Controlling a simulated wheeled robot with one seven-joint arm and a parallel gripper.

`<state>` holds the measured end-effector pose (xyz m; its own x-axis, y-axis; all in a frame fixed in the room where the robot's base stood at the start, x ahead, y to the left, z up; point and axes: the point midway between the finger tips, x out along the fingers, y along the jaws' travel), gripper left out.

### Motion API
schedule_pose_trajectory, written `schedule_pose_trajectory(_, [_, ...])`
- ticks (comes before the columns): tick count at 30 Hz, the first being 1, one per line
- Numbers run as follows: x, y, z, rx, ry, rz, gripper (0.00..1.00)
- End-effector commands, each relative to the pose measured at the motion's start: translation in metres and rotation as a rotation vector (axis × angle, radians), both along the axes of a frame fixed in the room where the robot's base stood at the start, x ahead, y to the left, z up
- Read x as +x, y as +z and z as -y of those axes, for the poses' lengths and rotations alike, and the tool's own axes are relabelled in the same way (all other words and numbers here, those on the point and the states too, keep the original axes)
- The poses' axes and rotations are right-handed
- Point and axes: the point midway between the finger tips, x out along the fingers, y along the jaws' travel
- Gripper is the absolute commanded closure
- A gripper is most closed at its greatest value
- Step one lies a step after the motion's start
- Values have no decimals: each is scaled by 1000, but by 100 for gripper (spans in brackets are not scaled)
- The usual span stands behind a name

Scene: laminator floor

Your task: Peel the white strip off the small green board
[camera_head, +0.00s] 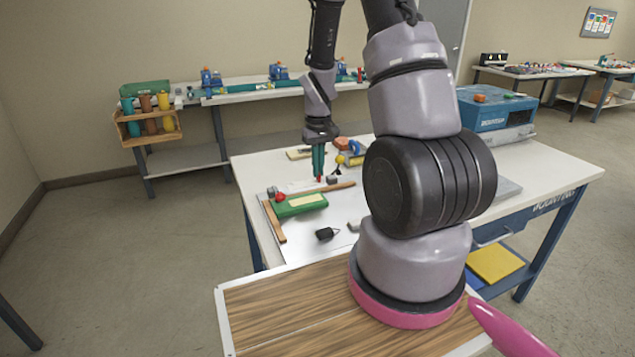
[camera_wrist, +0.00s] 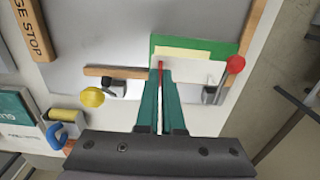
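The small green board (camera_head: 300,206) lies on the near left part of the worktable, with a cream patch on its top. In the wrist view the green board (camera_wrist: 218,48) is at the top, beyond my fingertips. The white strip (camera_wrist: 200,72) shows along its near side, reaching toward my fingers; how much of it is still stuck down I cannot tell. My gripper (camera_head: 319,178) points down just behind the board.
A red knob (camera_wrist: 235,64) stands beside the board, and a yellow knob (camera_wrist: 92,97) is farther off. Wooden bars (camera_head: 273,221) lie around the grey mat. A small black object (camera_head: 327,233) sits in front of the board. A blue machine (camera_head: 495,108) stands at the back right.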

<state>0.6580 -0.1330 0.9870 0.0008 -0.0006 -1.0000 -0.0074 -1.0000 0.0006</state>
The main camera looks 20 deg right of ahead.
Motion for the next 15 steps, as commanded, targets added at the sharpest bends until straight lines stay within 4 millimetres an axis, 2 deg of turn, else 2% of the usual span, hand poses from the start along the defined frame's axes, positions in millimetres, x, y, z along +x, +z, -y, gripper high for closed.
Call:
schedule_pose_trajectory(1, [1,12,0,0,0,5,100])
schedule_pose_trajectory(6, [1,37,0,0,0,2,100])
schedule_pose_trajectory(15, [0,54,0,0,0,0,100])
